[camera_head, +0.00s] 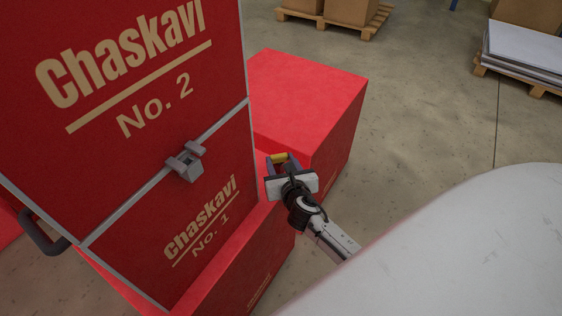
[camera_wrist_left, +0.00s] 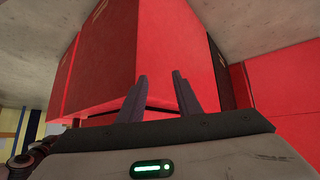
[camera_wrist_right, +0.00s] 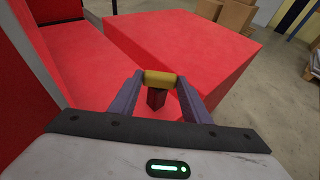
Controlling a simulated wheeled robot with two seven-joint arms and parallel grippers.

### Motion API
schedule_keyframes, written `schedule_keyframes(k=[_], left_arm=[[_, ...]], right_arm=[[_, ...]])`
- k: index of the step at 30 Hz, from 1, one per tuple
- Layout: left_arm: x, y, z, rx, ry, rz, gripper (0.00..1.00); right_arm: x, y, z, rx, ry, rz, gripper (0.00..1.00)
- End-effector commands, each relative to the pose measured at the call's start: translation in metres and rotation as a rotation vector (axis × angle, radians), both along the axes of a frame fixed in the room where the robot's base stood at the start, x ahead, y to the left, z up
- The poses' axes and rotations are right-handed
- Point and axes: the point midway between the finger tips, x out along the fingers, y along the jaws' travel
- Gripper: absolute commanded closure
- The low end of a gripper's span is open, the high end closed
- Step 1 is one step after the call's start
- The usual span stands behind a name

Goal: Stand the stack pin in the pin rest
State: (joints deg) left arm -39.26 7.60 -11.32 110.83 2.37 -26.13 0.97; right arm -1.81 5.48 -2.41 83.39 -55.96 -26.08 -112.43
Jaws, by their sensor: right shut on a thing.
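My right gripper (camera_head: 281,164) is shut on a small yellow-topped piece (camera_head: 279,157), which looks like the stack pin. In the right wrist view the yellow grip (camera_wrist_right: 160,78) lies crosswise between the fingertips. A short dark red part (camera_wrist_right: 156,98) shows just below it; I cannot tell whether this belongs to the pin or is a separate thing. I cannot pick out the pin rest with certainty. My left gripper (camera_wrist_left: 160,95) shows only in its own wrist view, with its fingers apart and nothing between them, facing a red box.
Red box No. 2 (camera_head: 187,62) stands on red box No. 1 (camera_head: 235,170), with a grey latch-like bracket (camera_head: 185,163) at their seam. A lower red block (camera_head: 310,95) stands beside them, close to my right gripper. Pallets (camera_head: 340,28) stand far back; the floor between is clear.

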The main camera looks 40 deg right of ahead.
Motion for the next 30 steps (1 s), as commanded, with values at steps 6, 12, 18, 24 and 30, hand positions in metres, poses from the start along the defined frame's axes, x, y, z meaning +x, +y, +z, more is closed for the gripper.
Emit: schedule_keyframes(k=[6, 12, 18, 24, 30], left_arm=[[0.000, 0.000, 0.000, -0.001, 0.000, -0.001, 0.69], [0.000, 0.000, 0.000, -0.001, 0.000, -0.001, 0.69], [-0.001, -0.003, 0.003, 0.004, 0.007, -0.011, 0.69], [0.002, -0.009, 0.023, -0.003, -0.002, -0.015, 0.69], [0.002, -0.007, 0.027, -0.004, -0.003, -0.012, 0.69]], right_arm=[[0.000, 0.000, 0.000, 0.000, -0.001, 0.000, 0.35], [0.000, 0.000, 0.000, 0.000, 0.000, 0.000, 0.35], [0.000, 0.000, 0.000, 0.000, 0.000, 0.000, 0.35], [-0.033, 0.013, 0.014, 0.001, 0.002, 0.002, 0.35], [-0.068, 0.028, 0.027, 0.001, 0.002, 0.000, 0.35]])
